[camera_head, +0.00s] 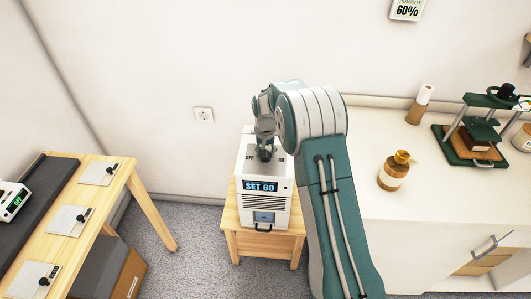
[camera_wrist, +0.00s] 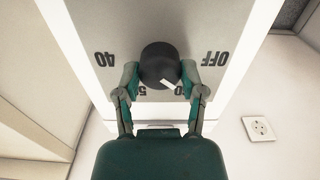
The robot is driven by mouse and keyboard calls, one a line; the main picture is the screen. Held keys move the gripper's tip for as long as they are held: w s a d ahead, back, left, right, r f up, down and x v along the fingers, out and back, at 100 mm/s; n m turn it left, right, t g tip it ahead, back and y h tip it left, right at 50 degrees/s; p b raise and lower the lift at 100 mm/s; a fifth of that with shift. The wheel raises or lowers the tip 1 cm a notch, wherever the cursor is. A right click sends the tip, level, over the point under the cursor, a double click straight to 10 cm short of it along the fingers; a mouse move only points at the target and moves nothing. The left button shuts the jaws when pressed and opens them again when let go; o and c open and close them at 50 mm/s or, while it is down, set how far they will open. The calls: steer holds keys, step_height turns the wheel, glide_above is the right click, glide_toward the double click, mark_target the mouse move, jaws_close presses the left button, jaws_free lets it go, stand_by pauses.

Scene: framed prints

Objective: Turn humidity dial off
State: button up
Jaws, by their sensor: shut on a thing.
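The humidity dial (camera_wrist: 160,62) is a round black knob with a white pointer mark, on the top face of a white humidifier box (camera_wrist: 105,20). In the wrist view its scale appears upside down: OFF is at the right and 40 at the left. The pointer mark faces the lower right, toward numbers partly hidden by my fingers. My gripper (camera_wrist: 160,80) is shut on the dial, one finger on each side. In the head view the box (camera_head: 248,213) has a blue display reading SET 60, and my gripper (camera_head: 265,150) reaches down onto its top.
The box stands on a small wooden stand (camera_head: 234,240). A white counter (camera_head: 365,205) with an amber bottle (camera_head: 393,176) and a green press (camera_head: 475,135) is at the right. A wooden table (camera_head: 125,185) with switch plates is at the left.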

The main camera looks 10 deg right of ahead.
steer(key=n, duration=0.4)
steer(key=shift+f, duration=0.1)
steer(key=shift+n, duration=2.1)
steer(key=o, duration=1.1)
steer(key=shift+o, duration=0.2)
steer(key=shift+a, duration=0.1)
steer(key=shift+r, duration=0.2)
step_height(320, 180, up, 12)
steer(key=shift+f, duration=0.2)
